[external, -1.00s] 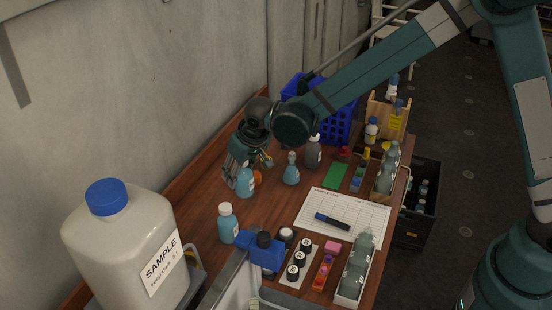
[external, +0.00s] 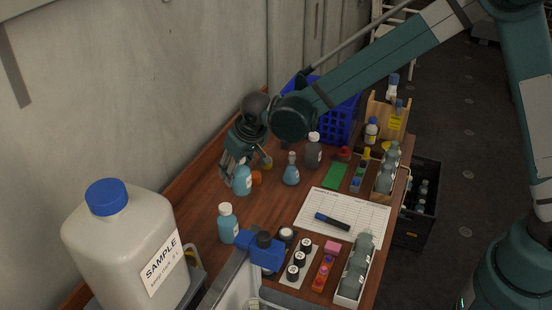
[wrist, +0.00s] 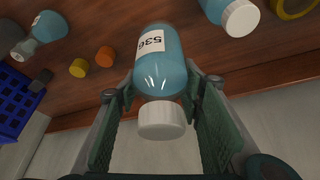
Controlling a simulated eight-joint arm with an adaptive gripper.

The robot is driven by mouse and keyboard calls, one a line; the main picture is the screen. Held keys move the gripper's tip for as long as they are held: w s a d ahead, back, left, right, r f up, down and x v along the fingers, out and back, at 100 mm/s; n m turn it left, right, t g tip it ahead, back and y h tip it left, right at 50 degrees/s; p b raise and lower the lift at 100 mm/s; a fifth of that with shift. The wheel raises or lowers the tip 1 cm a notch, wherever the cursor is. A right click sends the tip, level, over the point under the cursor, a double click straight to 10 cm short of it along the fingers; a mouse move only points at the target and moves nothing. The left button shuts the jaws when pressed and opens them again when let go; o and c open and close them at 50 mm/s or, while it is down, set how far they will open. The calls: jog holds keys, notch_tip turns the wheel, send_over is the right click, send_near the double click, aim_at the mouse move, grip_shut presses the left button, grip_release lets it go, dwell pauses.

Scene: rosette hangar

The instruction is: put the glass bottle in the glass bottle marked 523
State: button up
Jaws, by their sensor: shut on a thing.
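A blue bottle (wrist: 162,72) with a white cap (wrist: 161,120) is between the fingers of my gripper (wrist: 163,92) in the wrist view. Its label reads 536. In the external view my gripper (external: 238,162) is shut on this bottle (external: 242,181), which looks upright at the wall side of the table. I cannot tell whether it touches the table. A similar blue bottle with a white cap (external: 228,224) stands nearer the camera; its label is too small to read. I see no readable 523.
A blue flask (external: 291,171) and a grey bottle (external: 313,152) stand right of my gripper. An orange cap (external: 256,178) lies beside the held bottle. A blue basket (external: 340,122) is behind. A large sample jug (external: 130,245) stands at front left.

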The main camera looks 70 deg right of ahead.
jog(key=a+r+p, duration=0.3)
jog(key=a+r, duration=0.7)
jog(key=r, duration=0.3)
jog(key=shift+a+r, duration=0.15)
jog(key=shift+a, duration=0.25)
jog(key=shift+f+p, duration=0.3)
jog(key=shift+f, duration=2.65)
jog(key=shift+f, duration=0.15)
jog(key=shift+f, duration=1.95)
jog(key=shift+f, duration=0.15)
jog(key=o, duration=1.1)
